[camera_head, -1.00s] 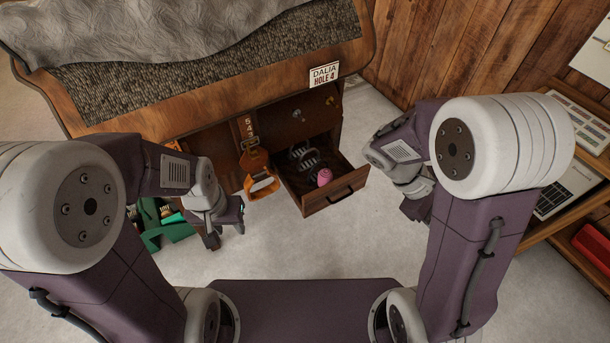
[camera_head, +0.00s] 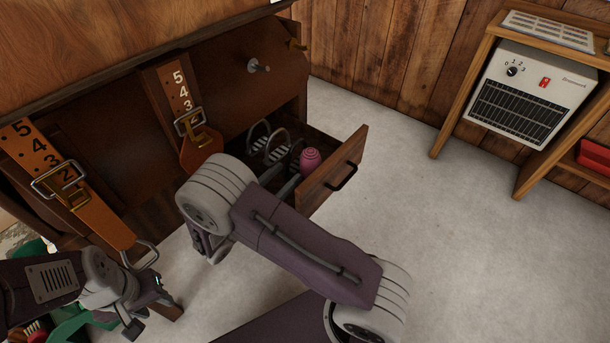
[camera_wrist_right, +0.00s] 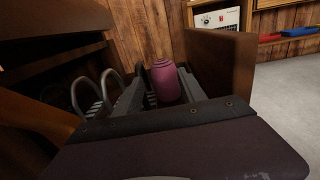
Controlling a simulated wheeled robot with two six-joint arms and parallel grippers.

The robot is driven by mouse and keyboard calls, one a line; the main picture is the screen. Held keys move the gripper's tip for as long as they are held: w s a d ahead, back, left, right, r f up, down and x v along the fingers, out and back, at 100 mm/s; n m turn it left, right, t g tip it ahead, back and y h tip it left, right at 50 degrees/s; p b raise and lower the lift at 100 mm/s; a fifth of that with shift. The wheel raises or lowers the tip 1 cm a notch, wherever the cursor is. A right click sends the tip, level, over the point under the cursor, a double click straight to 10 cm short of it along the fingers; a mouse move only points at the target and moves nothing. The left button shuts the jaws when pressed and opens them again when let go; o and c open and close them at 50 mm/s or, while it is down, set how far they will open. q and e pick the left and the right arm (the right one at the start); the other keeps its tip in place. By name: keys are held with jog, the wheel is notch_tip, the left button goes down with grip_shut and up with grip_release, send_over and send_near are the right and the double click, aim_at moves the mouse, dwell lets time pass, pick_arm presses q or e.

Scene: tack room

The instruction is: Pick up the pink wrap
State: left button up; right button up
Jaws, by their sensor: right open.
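The pink wrap (camera_head: 310,161) is a rolled bundle standing in the open drawer (camera_head: 337,172), near its front panel. It also shows in the right wrist view (camera_wrist_right: 166,80). My right gripper (camera_wrist_right: 160,92) is open, with its fingers reaching into the drawer on either side of the wrap; I cannot tell whether they touch it. In the head view my right arm hides most of that gripper. My left gripper (camera_head: 155,316) is open and empty at the lower left, away from the drawer.
Metal stirrups (camera_head: 268,142) stand in the drawer beside the wrap. Numbered straps with buckles (camera_head: 185,115) hang on the wooden cabinet front. A green container (camera_head: 72,325) is at the lower left. A heater (camera_head: 528,95) sits in a shelf at the right. The floor between is clear.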

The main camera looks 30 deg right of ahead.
aim_at(306, 155)
jog(key=b+x, duration=0.2)
jog(key=x, duration=0.1)
jog(key=shift+d, duration=0.2)
jog(key=shift+w+d+r, duration=0.1)
jog(key=shift+w+d, duration=0.05)
jog(key=shift+d, duration=0.2)
jog(key=b+x, duration=0.4)
jog(key=shift+w+d, duration=0.1)
jog(key=shift+d, duration=0.3)
jog(key=shift+w+d+r, duration=0.1)
grip_shut()
